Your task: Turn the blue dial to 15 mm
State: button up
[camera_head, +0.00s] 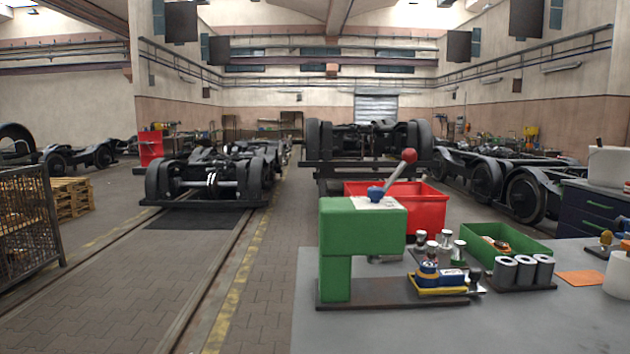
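A green C-shaped bench press (362,229) stands on a dark base plate near the left end of the grey workbench (380,333). A small blue dial (375,193) sits on the press's light top plate, beside a grey lever tilted up to the right with a red ball knob (409,156). The dial's scale and setting are too small to read. In front of the press's open side is a yellow tray (440,290) with a blue-and-white round piece and a blue block. My gripper is not in view.
Right of the press are several metal-capped pieces (459,251), a green bin (503,240), grey cylinders (524,270) and an orange sheet (580,278). A red crate (425,213) is behind the press. The bench front is clear. Bogies (212,175) stand beyond.

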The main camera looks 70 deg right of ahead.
aim_at(375, 194)
jog(key=i+z, duration=0.2)
jog(key=i, duration=0.15)
jog(key=i+j+z, duration=0.2)
jog(key=i, duration=0.2)
jog(key=i+l+z, duration=0.15)
jog(key=z, duration=0.3)
jog(key=i+z, duration=0.65)
jog(key=z, duration=0.2)
jog(key=i+j+z, duration=0.1)
jog(key=i+z, duration=0.15)
jog(key=z, duration=0.15)
